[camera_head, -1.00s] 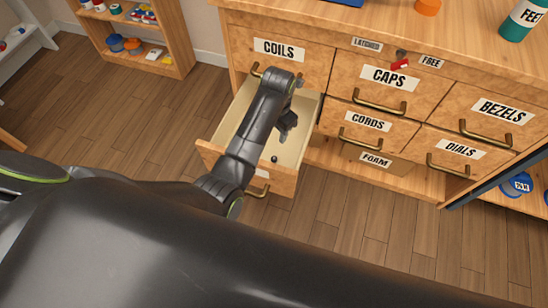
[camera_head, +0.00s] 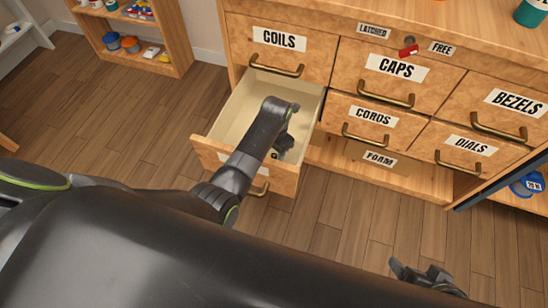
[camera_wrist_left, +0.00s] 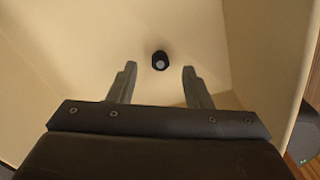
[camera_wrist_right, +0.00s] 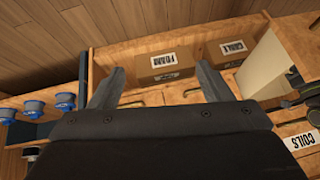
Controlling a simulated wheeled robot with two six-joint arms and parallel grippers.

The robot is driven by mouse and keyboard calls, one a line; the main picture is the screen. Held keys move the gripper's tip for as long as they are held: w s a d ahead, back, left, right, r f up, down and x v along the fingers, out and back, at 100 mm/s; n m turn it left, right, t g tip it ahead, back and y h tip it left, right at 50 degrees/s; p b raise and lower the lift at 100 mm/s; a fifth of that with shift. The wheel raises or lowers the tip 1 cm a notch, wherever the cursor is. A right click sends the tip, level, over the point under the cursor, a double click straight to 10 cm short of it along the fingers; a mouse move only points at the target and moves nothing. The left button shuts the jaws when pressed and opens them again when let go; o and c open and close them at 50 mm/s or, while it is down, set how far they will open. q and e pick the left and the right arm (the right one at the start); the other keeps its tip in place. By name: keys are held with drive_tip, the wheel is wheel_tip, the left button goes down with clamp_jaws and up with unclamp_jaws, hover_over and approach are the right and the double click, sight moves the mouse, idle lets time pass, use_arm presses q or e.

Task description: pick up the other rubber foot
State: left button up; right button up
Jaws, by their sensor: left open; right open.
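A small black rubber foot (camera_wrist_left: 160,61) with a grey round centre lies on the pale floor of the open drawer (camera_head: 225,156). My left gripper (camera_head: 284,145) reaches into the drawer from above. In the left wrist view its open fingers (camera_wrist_left: 159,68) are on either side of the foot in the picture, with nothing between them gripped; the exact height is hard to tell. My right gripper (camera_wrist_right: 158,67) is open and empty. It also shows at the lower right of the head view (camera_head: 425,275), away from the drawer.
The open drawer's walls stand close around my left gripper. Closed drawers labelled COILS (camera_head: 279,39), CAPS (camera_head: 397,68) and CORDS (camera_head: 375,116) are above and to the right. A small red piece (camera_head: 408,50) is near the LATCHED and FREE labels. The wooden floor in front is clear.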

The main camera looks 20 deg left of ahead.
sight(274, 157)
use_arm(q)
wheel_tip(274, 157, down, 2)
drive_tip(key=shift+f+b, duration=0.2)
drive_tip(key=shift+b, duration=0.3)
drive_tip(key=shift+f, duration=0.1)
use_arm(e)
drive_tip(key=w+d+r+t+h, duration=0.1)
drive_tip(key=w+d+r+t, duration=0.1)
drive_tip(key=w+r+t, duration=0.3)
drive_tip(key=shift+w+r+h, duration=0.3)
drive_tip(key=shift+w+r, duration=0.05)
drive_tip(key=shift+w, duration=0.8)
use_arm(q)
drive_tip(key=shift+c, duration=0.5)
clamp_jaws()
